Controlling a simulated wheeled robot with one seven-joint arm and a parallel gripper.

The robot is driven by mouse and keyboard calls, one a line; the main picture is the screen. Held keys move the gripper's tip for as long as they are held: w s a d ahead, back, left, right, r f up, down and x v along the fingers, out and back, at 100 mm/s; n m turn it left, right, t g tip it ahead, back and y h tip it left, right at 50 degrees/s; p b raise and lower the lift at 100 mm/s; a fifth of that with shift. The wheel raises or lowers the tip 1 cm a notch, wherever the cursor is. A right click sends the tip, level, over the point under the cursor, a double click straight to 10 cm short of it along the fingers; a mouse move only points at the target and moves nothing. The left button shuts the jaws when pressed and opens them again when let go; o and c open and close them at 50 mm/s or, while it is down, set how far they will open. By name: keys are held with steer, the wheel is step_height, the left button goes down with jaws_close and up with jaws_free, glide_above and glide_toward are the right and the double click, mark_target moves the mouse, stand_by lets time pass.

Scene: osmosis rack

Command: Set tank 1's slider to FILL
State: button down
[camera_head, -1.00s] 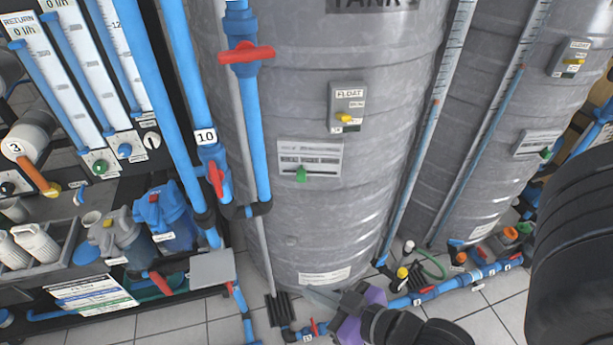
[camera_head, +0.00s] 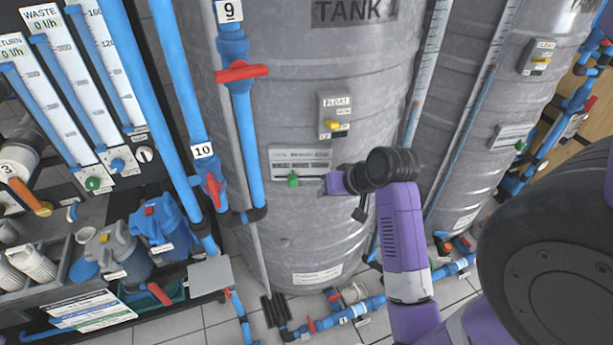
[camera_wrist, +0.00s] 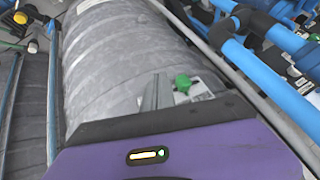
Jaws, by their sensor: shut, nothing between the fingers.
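Tank 1 (camera_head: 365,65) is a large ribbed grey cylinder with its name near the top. A pale slider plate (camera_head: 312,160) on its front carries a green knob (camera_head: 293,180) at its lower edge, left of the plate's middle; the plate's print is too small to read. My gripper (camera_head: 324,187) is shut and empty, at the plate's lower right, with its tips to the right of the green knob and apparently apart from it. In the wrist view, the shut fingers (camera_wrist: 157,92) stand beside the green knob (camera_wrist: 182,83) and hide part of the plate.
A FLOAT box (camera_head: 334,115) with a yellow knob sits just above the plate. Blue pipes with a red valve handle (camera_head: 241,73) run down the tank's left side. A second tank (camera_head: 480,130) stands at the right. Pipes (camera_head: 350,313) cross the floor in front.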

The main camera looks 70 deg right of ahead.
mark_target(291, 180)
steer(key=s+d+r+m+y, duration=0.1)
steer(key=s+d+r, duration=0.25)
steer(key=r, duration=0.25)
steer(key=w+f, duration=0.2)
steer(key=w, duration=0.1)
steer(key=w+d+f+p, duration=0.1)
steer(key=w+f, duration=0.4)
steer(key=w, duration=0.1)
steer(key=shift+w+d+f+p, duration=0.2)
steer(key=shift+f+p, duration=0.1)
steer(key=shift+p, duration=0.05)
steer(key=shift+w+a+f, duration=0.1)
steer(key=shift+w, duration=0.3)
steer(key=shift+w+a+p, duration=0.2)
steer(key=shift+w+a, duration=0.05)
steer(key=shift+w, duration=0.4)
steer(key=shift+w+a+p, duration=0.15)
steer(key=shift+w+a, duration=0.1)
steer(key=shift+w, duration=0.4)
steer(key=shift+w+a+p, duration=0.2)
steer(key=shift+w+a, duration=0.05)
steer(key=shift+w, duration=0.4)
